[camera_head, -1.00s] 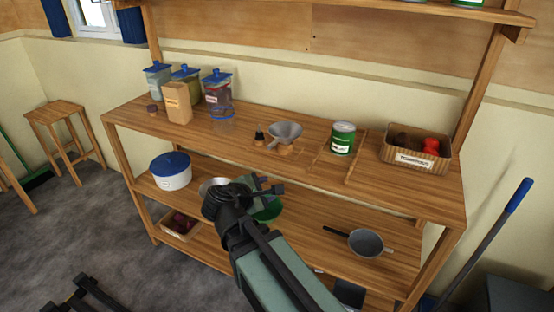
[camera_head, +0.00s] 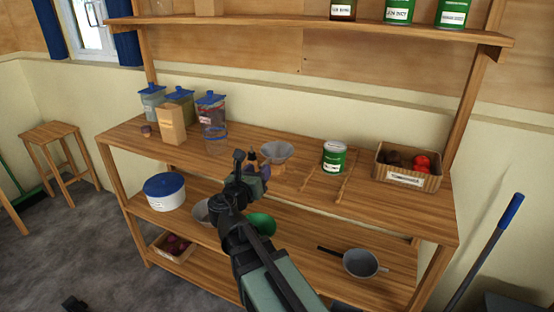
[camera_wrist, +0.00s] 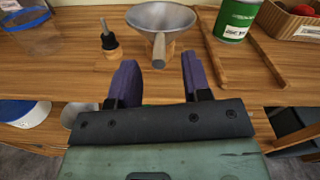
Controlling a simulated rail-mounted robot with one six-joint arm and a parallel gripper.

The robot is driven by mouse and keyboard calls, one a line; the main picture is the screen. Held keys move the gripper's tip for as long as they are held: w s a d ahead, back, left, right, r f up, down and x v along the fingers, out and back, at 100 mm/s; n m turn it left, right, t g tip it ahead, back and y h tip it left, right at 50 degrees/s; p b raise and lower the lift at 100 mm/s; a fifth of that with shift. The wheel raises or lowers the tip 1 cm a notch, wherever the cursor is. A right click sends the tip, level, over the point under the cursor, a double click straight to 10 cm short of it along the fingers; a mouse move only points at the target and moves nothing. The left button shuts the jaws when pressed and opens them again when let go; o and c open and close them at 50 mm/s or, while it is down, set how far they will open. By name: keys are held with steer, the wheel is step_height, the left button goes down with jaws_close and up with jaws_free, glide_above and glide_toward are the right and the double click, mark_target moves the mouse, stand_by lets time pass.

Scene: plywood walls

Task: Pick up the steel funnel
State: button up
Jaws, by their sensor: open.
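The steel funnel (camera_head: 277,152) stands on the upper worktop of the wooden bench, wide mouth up, on a small wooden block. In the wrist view the funnel (camera_wrist: 160,17) is straight ahead, with a handle-like part (camera_wrist: 158,50) pointing towards me. My gripper (camera_wrist: 156,70) is open and empty, its two purple fingers apart on either side of that part's line. The fingertips look short of the funnel, not touching it. In the head view my gripper (camera_head: 252,165) is at the worktop's front edge, partly hiding what is behind it.
Jars (camera_head: 212,115) stand left. A pan (camera_head: 360,264) is on the lower shelf.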

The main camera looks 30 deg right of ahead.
mark_target(270, 158)
steer(key=x, duration=0.4)
steer(key=shift+w+d+f, duration=0.1)
steer(key=shift+w+d, duration=0.05)
steer(key=shift+w, duration=0.05)
jaws_close()
